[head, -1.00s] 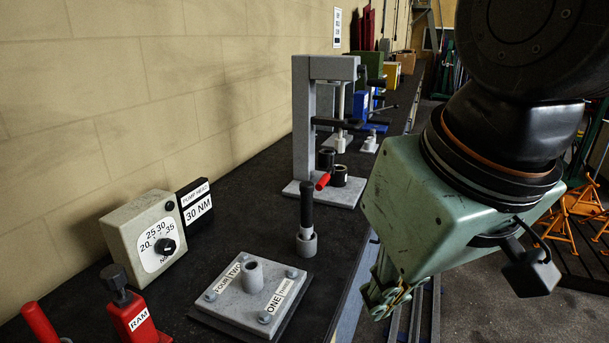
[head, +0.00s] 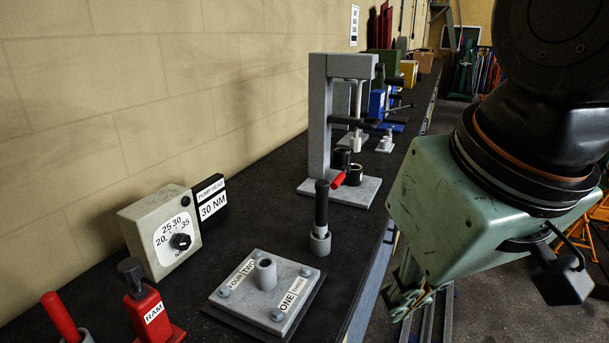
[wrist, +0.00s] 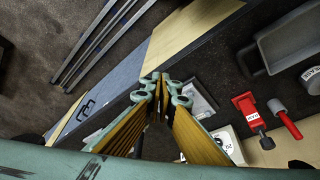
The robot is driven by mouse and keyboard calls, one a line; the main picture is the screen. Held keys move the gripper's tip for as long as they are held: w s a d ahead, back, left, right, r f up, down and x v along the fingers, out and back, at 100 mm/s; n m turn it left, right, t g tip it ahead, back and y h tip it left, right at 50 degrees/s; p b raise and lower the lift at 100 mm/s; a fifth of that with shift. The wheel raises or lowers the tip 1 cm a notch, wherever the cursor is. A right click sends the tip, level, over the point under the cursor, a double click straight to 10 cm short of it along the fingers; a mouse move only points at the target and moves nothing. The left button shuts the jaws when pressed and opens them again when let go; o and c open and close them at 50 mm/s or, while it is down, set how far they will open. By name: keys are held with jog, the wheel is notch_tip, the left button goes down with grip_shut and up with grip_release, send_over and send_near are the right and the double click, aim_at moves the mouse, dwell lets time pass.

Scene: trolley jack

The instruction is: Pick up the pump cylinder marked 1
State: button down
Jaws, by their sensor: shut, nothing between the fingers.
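My gripper (head: 405,298) hangs beside the front edge of the bench, right of the bolted plate, empty. In the wrist view its fingertips (wrist: 162,84) are together. I see no cylinder marked 1. Two short dark cylinders (head: 350,172) stand on the base of a grey press (head: 322,120) on the bench, with a red handle at them. A grey cup with a black-handled piece (head: 321,215) stands upright in front of the press. A grey plate (head: 236,309) carries a short upright tube and labels ONE, TWO, THREE and FOUR. Which thing is the pump cylinder I cannot tell.
A dial box (head: 150,250) with a PUMP HEAD 30 NM sign stands against the wall. A red RAM block (head: 153,315) and a red handle (head: 62,318) are at the near left. A grey tray (wrist: 292,40) shows in the wrist view.

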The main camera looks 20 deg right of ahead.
jog(key=c, duration=1.6)
grip_release()
